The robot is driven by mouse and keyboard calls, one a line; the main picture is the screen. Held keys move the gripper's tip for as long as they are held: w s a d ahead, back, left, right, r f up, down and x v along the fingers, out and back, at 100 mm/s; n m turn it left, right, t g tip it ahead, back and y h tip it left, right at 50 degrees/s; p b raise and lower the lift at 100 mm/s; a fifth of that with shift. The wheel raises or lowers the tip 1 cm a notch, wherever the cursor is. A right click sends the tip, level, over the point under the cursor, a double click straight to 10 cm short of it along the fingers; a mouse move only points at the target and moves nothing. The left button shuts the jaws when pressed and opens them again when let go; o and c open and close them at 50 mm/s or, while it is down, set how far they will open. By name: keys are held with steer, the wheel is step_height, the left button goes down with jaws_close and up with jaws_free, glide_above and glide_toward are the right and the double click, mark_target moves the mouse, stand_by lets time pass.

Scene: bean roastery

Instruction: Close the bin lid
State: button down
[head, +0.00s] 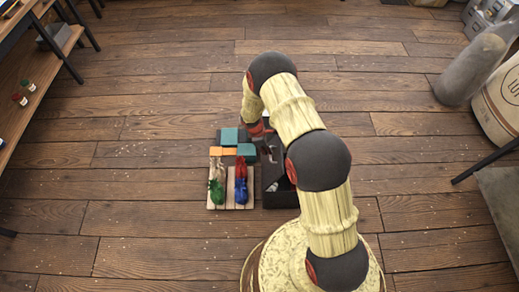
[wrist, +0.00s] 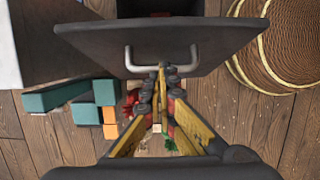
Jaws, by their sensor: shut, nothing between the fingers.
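The bin (head: 283,198) is a dark box on the floor in the head view, partly covered by my arm. In the wrist view a dark flat panel with a pale U-shaped handle (wrist: 129,62) fills the top; it looks like the bin lid (wrist: 205,38). How far the lid is open cannot be told. My gripper (wrist: 162,72) is shut and empty, its fingertips close to the handle in the picture; contact cannot be told. In the head view my gripper (head: 262,129) is low beside the bin's far end, mostly hidden by my arm.
Teal blocks (head: 230,136) and an orange block (head: 222,151) lie left of the bin. A pale slatted board (head: 215,203) there holds green, red and blue items. Shelves (head: 55,40) stand at left, sacks (head: 503,95) at right. Open wooden floor surrounds these.

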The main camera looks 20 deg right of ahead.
steer(key=s+d+f+b, duration=0.2)
steer(key=s+d+f, duration=0.1)
steer(key=d+f, duration=0.4)
steer(key=s+d+f+y+b, duration=0.1)
steer(key=s+d+f+b, duration=0.1)
steer(key=d+f, duration=0.6)
steer(key=shift+s+d, duration=0.55)
steer(key=shift+d, duration=1.3)
steer(key=shift+r, duration=0.1)
steer(key=s+d+r+p, duration=0.2)
steer(key=d+r+p, duration=0.3)
steer(key=d+r, duration=0.2)
steer(key=shift+s+d+r, duration=0.3)
steer(key=shift+d+r, duration=0.1)
steer(key=shift+r, duration=0.15)
